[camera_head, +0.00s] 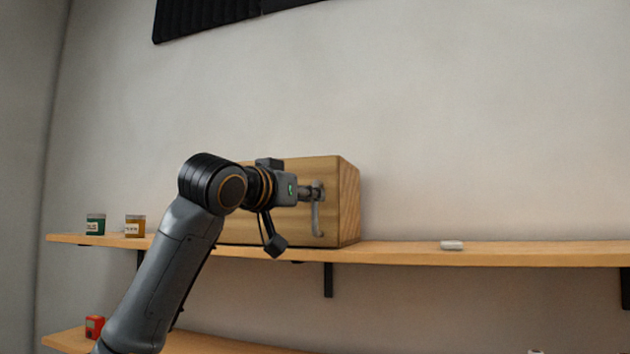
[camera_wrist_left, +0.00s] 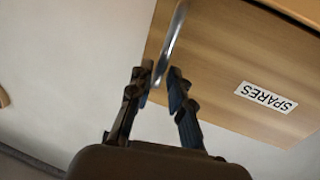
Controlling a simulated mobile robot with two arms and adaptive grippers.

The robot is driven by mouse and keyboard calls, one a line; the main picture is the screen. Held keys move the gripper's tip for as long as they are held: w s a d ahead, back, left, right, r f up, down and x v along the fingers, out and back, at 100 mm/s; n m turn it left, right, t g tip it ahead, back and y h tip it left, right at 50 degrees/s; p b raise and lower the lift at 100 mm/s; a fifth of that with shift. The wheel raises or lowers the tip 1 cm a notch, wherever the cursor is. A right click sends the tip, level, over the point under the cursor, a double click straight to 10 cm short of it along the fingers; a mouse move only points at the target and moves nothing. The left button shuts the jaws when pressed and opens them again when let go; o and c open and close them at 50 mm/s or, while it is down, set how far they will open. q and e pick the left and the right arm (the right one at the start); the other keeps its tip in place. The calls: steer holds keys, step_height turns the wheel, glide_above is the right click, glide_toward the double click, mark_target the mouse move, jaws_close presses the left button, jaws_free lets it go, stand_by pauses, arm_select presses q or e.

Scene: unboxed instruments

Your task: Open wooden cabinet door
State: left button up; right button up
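The wooden cabinet (camera_head: 348,200) stands on the upper shelf, its front partly hidden by my left arm. Its door looks shut. A metal bar handle (camera_head: 316,218) hangs near the right edge of the door. My left gripper (camera_head: 317,190) is at the upper part of the handle. In the left wrist view the door (camera_wrist_left: 215,60) carries a white label reading SPARES (camera_wrist_left: 265,97). There the handle (camera_wrist_left: 171,45) reaches down between the fingertips of the left gripper (camera_wrist_left: 161,80). The fingers stand apart, with the handle closer to the left one. My right gripper is not in view.
The upper shelf (camera_head: 500,254) also holds a green-labelled jar (camera_head: 95,224), a yellowish jar (camera_head: 135,226) and a small white object (camera_head: 452,245). A red item (camera_head: 94,326) sits on the lower shelf. The shelf right of the cabinet is mostly clear.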

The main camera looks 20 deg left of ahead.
mark_target(315, 227)
arm_select(q)
steer(key=shift+p+x, duration=0.55)
steer(key=shift+x, duration=1)
steer(key=shift+s, duration=0.1)
steer(key=shift+c, duration=0.4)
jaws_close()
